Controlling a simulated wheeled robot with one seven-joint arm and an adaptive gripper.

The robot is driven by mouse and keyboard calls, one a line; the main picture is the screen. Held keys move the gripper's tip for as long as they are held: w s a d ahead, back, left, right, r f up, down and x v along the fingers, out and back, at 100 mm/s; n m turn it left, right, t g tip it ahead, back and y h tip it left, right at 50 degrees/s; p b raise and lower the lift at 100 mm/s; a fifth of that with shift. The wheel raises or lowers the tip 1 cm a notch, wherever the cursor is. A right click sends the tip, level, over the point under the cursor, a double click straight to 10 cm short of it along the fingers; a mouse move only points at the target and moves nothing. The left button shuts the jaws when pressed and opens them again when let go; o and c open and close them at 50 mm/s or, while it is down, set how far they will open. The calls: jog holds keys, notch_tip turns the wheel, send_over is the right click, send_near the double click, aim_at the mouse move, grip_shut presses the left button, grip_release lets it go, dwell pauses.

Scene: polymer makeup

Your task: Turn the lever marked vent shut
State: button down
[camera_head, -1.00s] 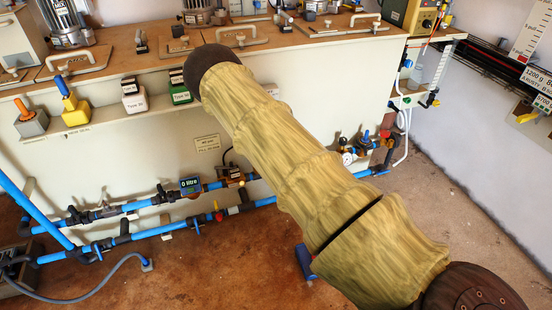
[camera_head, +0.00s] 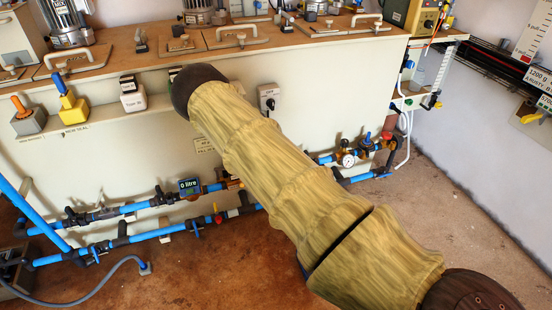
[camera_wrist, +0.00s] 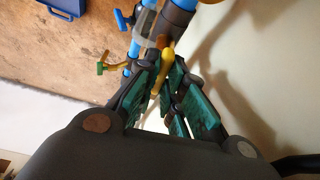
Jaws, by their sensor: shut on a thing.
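In the wrist view, my gripper (camera_wrist: 160,108) has its green-padded fingers around a yellow lever (camera_wrist: 166,68), and is shut on it. The lever sits beside a dark fitting on a blue pipe (camera_wrist: 145,25). No "vent" marking is readable, so I cannot tell from a label which lever this is. In the head view my gripper is hidden behind my own arm.
A smaller valve with a yellow-green handle (camera_wrist: 108,62) is close to the left of the fingers. In the head view, blue pipes (camera_head: 130,208) run low along the white cabinet (camera_head: 330,100). A gauge (camera_head: 347,160) stands to the right.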

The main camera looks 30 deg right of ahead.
jog(key=c, duration=1.5)
grip_release()
jog(key=shift+a+r, duration=0.1)
jog(key=shift+a+r, duration=0.1)
jog(key=shift+r, duration=0.2)
jog(key=shift+v, duration=1.2)
jog(key=a, duration=0.4)
jog(key=w+a, duration=0.1)
jog(key=a, duration=0.7)
jog(key=shift+w+f, duration=0.1)
jog(key=shift+w, duration=0.15)
